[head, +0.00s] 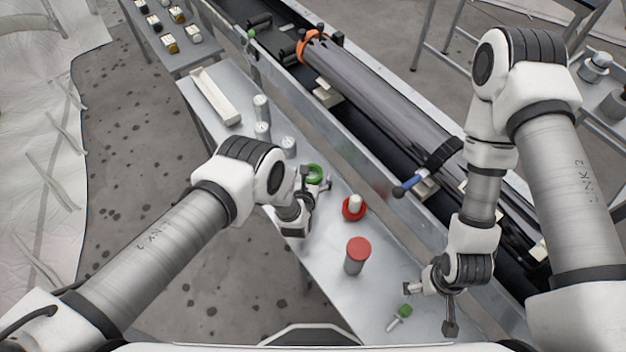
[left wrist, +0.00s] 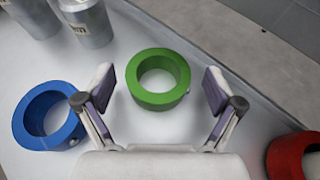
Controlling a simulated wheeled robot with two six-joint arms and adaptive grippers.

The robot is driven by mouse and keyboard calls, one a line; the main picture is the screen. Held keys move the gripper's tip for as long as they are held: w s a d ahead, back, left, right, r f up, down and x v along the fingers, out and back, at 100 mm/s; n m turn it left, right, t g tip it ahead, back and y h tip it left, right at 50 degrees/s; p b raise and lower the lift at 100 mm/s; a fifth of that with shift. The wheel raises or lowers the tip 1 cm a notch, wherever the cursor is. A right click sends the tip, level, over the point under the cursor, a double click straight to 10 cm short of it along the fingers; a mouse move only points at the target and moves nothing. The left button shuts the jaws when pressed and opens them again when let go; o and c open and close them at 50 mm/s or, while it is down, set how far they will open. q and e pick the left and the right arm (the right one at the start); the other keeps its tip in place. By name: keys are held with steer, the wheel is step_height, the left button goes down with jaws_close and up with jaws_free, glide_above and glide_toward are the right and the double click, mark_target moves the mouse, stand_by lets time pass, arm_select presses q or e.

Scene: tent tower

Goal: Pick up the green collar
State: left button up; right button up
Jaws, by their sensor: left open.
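The green collar (head: 315,173) is a thick ring lying flat on the metal table. In the head view it sits just beyond my left gripper (head: 318,194), which covers part of its surroundings. In the left wrist view the green collar (left wrist: 159,79) lies between and slightly ahead of the two spread fingers of my left gripper (left wrist: 158,92). The fingers are open and apart from it, with a gap on each side. My right gripper (head: 430,305) is over the table's near right part, with its fingers spread and nothing between them.
A blue collar (left wrist: 48,115) lies left of the green one and a red collar (left wrist: 294,157) to its right. A red-capped cylinder (head: 357,255) and a small green-headed piece (head: 400,317) are nearer. Silver canisters (head: 262,130) stand farther back.

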arm_select(q)
steer(key=shift+w+d+f+b, duration=0.2)
steer(key=shift+w+f+b, duration=0.1)
steer(key=shift+w+f, duration=0.45)
steer(key=shift+w+r, duration=0.2)
steer(key=shift+w, duration=0.05)
steer(key=shift+s+a+r, duration=0.1)
steer(key=shift+a+r, duration=0.05)
steer(key=shift+r, duration=0.05)
steer(key=c, duration=1.3)
